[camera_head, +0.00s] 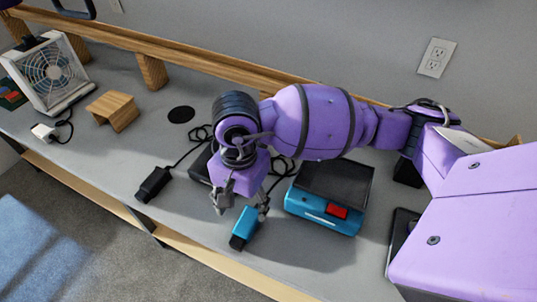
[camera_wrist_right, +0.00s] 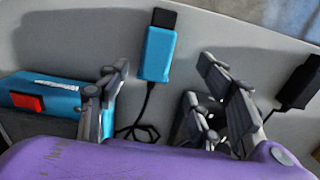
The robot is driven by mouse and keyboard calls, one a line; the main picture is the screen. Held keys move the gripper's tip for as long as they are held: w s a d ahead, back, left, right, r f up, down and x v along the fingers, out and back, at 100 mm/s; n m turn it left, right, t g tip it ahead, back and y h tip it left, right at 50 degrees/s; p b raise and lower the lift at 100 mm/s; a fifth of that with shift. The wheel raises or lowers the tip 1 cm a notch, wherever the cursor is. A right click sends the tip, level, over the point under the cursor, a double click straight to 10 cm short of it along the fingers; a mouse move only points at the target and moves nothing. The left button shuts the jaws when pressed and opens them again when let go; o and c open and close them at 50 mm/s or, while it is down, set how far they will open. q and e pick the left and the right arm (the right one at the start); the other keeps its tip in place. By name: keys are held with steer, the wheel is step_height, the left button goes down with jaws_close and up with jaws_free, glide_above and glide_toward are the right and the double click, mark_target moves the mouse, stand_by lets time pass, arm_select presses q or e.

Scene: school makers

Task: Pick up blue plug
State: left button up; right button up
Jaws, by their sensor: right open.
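The blue plug (camera_head: 244,229) lies near the front edge of the grey worktop, with a black tip and a black cord. In the right wrist view the blue plug (camera_wrist_right: 157,53) shows ahead of the fingers, between their two sides, its cord running back between them. My right gripper (camera_head: 240,203) is open and empty, pointing down just behind and beside the plug. Its spread fingers also show in the wrist view (camera_wrist_right: 165,85). I cannot tell whether a finger touches the plug. My left gripper is not in view.
A blue box with a red switch (camera_head: 337,212) stands just right of the plug. A black plug (camera_head: 153,184) lies to the left. A wooden stand (camera_head: 113,109) and a white fan (camera_head: 50,74) stand farther left. A wooden rail runs along the back.

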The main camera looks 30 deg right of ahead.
mark_target(248, 216)
steer(key=shift+w+d, duration=0.35)
steer(key=shift+w, duration=0.05)
steer(key=f, duration=0.2)
steer(key=shift+s+f, duration=0.3)
step_height(248, 216, down, 4)
steer(key=shift+r+p, duration=0.15)
steer(key=shift+p, duration=0.25)
steer(key=shift+f, duration=0.3)
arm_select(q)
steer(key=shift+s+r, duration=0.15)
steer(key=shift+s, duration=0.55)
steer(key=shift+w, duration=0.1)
arm_select(e)
steer(key=shift+c, duration=0.2)
